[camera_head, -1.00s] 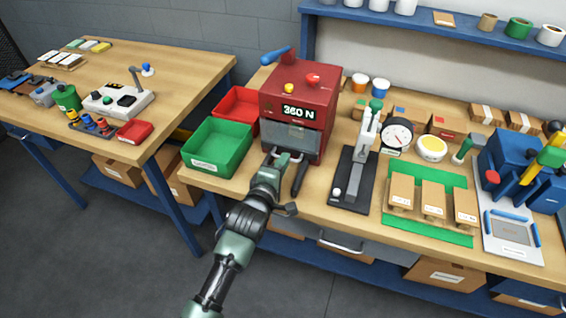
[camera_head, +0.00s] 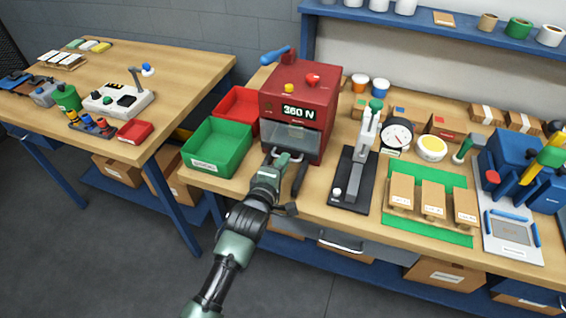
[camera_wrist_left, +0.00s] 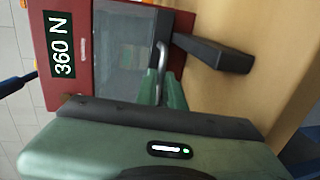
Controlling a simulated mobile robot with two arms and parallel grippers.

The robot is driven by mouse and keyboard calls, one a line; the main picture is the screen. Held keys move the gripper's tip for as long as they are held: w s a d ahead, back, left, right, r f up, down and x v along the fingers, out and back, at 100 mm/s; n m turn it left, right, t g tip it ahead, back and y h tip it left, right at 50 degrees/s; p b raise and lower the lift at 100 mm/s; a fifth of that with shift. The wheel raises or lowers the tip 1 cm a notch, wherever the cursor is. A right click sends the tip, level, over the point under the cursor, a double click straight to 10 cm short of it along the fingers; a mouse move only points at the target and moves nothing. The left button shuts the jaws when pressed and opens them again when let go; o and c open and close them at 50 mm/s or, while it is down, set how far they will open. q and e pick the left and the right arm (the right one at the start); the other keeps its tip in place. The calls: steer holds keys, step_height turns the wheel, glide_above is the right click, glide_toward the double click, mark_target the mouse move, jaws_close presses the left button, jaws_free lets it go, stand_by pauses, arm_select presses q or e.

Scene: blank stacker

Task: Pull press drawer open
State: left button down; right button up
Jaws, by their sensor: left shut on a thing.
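The red press (camera_head: 299,105) with a "360 N" display stands on the workbench. Its drawer (camera_head: 292,136) is a grey, see-through front low on the press, and it looks closed. A metal handle (camera_wrist_left: 161,60) sticks out from the drawer front in the left wrist view. My left gripper (camera_head: 279,157) is at the drawer front, with its green fingertips (camera_wrist_left: 163,92) shut on the handle. The fingers hide part of the handle. My right gripper is not in view.
A green bin (camera_head: 217,147) and a red bin (camera_head: 238,108) sit left of the press. A black-based lever press (camera_head: 351,182) stands to the right. A dark bar (camera_wrist_left: 213,53) juts out beside the drawer. The floor in front is clear.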

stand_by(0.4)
arm_select(q)
steer(key=f+p+v, duration=0.2)
steer(key=p+v, duration=0.3)
steer(key=v, duration=0.5)
steer(key=shift+s+p, duration=0.3)
steer(key=shift+p, duration=0.1)
steer(key=shift+a+f, duration=0.1)
steer(key=c, duration=1.5)
jaws_free()
steer(key=shift+s, duration=0.1)
